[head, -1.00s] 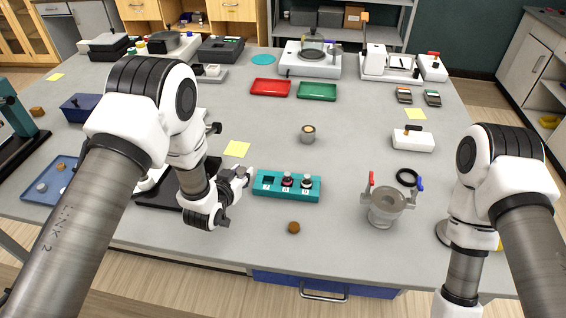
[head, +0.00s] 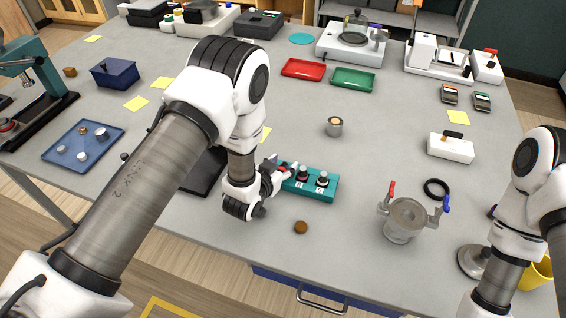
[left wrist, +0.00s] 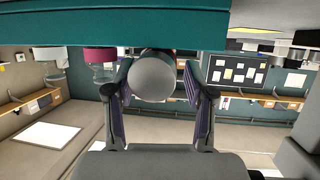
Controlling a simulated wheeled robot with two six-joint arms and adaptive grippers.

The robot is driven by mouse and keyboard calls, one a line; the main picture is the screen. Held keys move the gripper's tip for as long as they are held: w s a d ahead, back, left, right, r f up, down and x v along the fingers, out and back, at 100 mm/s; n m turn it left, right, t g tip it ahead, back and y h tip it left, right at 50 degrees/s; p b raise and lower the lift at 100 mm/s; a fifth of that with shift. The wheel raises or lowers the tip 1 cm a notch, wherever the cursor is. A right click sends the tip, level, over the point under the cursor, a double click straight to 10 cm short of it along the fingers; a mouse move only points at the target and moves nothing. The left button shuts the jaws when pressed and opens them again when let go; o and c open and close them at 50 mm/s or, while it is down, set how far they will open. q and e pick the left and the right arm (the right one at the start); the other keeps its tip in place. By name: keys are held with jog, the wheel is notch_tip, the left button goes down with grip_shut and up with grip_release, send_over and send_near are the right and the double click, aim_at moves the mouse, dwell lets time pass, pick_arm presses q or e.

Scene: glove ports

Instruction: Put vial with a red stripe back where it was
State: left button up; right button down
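The teal rack (head: 318,194) stands on the table with two dark-capped vials upright in it, a middle one (head: 303,173) and a right one (head: 323,179). My left gripper (head: 277,172) is at the rack's left end. A small red and white part of the vial with a red stripe (head: 284,169) shows at its fingertips. My right gripper is out of view.
A brown round piece (head: 301,227) lies in front of the rack. A grey clamp vessel (head: 403,219) stands to the right, and a small metal cup (head: 334,127) behind. Red (head: 304,69) and green (head: 353,77) trays lie farther back. The table between is clear.

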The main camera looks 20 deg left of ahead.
pick_arm(q)
jog(key=shift+w, duration=0.1)
jog(key=b+v, duration=0.4)
jog(key=v, duration=0.8)
